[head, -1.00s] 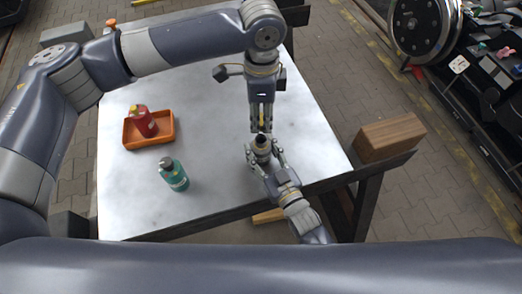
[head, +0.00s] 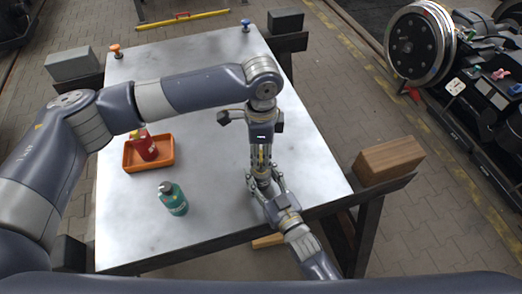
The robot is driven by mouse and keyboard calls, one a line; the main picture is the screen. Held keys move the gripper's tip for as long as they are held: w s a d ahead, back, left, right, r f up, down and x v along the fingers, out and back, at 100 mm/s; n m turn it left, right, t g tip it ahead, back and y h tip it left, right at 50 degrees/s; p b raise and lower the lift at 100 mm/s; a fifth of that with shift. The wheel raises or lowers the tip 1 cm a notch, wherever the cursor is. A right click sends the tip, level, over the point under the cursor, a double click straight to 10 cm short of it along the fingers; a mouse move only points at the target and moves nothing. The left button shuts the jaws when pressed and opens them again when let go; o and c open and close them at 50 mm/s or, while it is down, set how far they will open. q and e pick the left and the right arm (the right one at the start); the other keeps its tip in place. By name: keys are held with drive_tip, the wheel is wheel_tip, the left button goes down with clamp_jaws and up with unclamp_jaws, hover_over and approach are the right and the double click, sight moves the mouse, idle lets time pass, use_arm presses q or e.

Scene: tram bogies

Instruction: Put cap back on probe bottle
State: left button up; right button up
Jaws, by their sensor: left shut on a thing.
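My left gripper (head: 262,162) points down over the right part of the table and is shut on a small piece, probably the cap, with a bit of yellow between its fingers. My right gripper (head: 265,183) reaches up from the front, directly below it. Its fingers are around a dark, narrow object, apparently the probe bottle, now mostly hidden by both grippers. The two grippers meet, so I cannot tell how the cap sits on the bottle. A teal bottle (head: 173,199) with a grey top stands on the white table (head: 215,225).
A red bottle (head: 145,148) stands in an orange tray (head: 150,167) at the left. A wooden block (head: 389,161) lies off the table's right edge. Grey boxes (head: 72,63) (head: 285,20) flank the table's far end.

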sight(261, 173)
use_arm(q)
drive_tip(key=shift+f, duration=0.9)
drive_tip(key=shift+f, duration=0.55)
